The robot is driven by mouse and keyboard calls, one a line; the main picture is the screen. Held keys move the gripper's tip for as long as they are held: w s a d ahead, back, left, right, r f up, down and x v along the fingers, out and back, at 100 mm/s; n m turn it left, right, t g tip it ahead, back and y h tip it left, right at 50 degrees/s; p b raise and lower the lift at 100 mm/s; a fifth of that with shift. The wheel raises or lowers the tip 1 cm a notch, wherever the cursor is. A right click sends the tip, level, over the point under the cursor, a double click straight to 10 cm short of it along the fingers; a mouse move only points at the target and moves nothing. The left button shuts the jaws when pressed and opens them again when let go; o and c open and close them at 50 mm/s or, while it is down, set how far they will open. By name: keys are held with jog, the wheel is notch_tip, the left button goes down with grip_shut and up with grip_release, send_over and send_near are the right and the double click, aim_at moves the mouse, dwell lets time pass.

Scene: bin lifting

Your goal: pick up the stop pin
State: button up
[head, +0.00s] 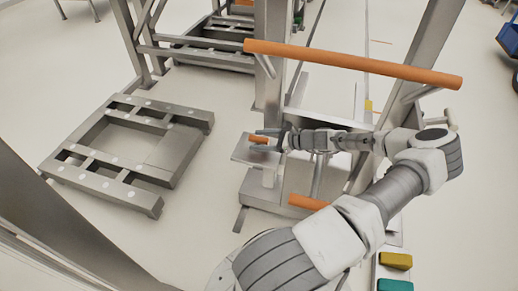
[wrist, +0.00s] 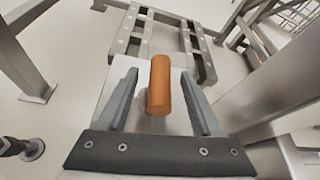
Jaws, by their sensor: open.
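The stop pin appears to be the short orange cylinder (head: 258,139) above a small grey metal plate (head: 248,155) near the middle of the head view. In the wrist view the orange cylinder (wrist: 159,85) stands between the two fingers of my gripper (wrist: 160,76), with a visible gap on both sides. My gripper (head: 264,138) is open, its fingers straddling the cylinder from the right in the head view. The cylinder's lower end is partly hidden, so I cannot tell how it is seated in the plate.
A long orange bar (head: 350,63) crosses above my arm. Another orange bar (head: 308,202) lies below my wrist. A grey metal frame (head: 130,150) rests on the floor at left, with open floor around it. A metal post (head: 270,60) stands close behind my gripper.

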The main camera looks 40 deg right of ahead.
grip_shut()
jog(key=shift+r, duration=0.15)
dwell(0.4)
jog(key=shift+r+p, duration=0.35)
jog(key=shift+r, duration=0.25)
notch_tip(320, 180, up, 11)
jog(key=p, duration=0.4)
jog(key=s+a+p, duration=0.1)
jog(key=s+a, duration=0.3)
jog(key=a, duration=0.4)
jog(key=s+a+p, duration=0.2)
jog(key=s+a, duration=0.2)
jog(key=a, duration=0.4)
jog(key=shift+s+f+p, duration=0.15)
jog(key=shift+f+p, duration=0.05)
jog(key=shift+p, duration=0.1)
jog(key=shift+r, duration=0.1)
notch_tip(320, 180, up, 11)
jog(key=p, duration=1.1)
jog(key=shift+r+p, duration=0.2)
jog(key=shift+p, duration=0.2)
